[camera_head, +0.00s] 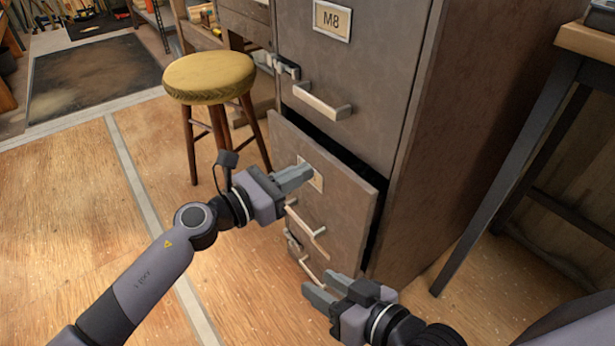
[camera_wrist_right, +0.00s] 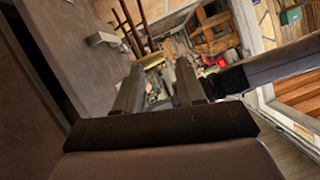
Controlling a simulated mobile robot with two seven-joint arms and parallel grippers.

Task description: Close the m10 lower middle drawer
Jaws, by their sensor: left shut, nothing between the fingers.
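The lower middle drawer (camera_head: 345,198) of the brown cabinet stands partly open, its front tilted in view and out from the cabinet, with a dark gap along its top and right side. Its bar handle (camera_head: 306,224) is on the front. Its label plate (camera_head: 317,182) is partly covered by my left gripper, so I cannot read it. My left gripper (camera_head: 308,172) is shut and empty, at the drawer front near the label; I cannot tell if it touches. My right gripper (camera_head: 325,287) is open and empty, low in front of the cabinet; its parted fingers show in the right wrist view (camera_wrist_right: 158,88).
The drawer above, labelled M8 (camera_head: 332,20), is shut and has a bar handle (camera_head: 322,101). A yellow-topped stool (camera_head: 209,77) stands left of the cabinet. A dark-legged table (camera_head: 510,170) is to the right. The wooden floor (camera_head: 90,220) at left is clear.

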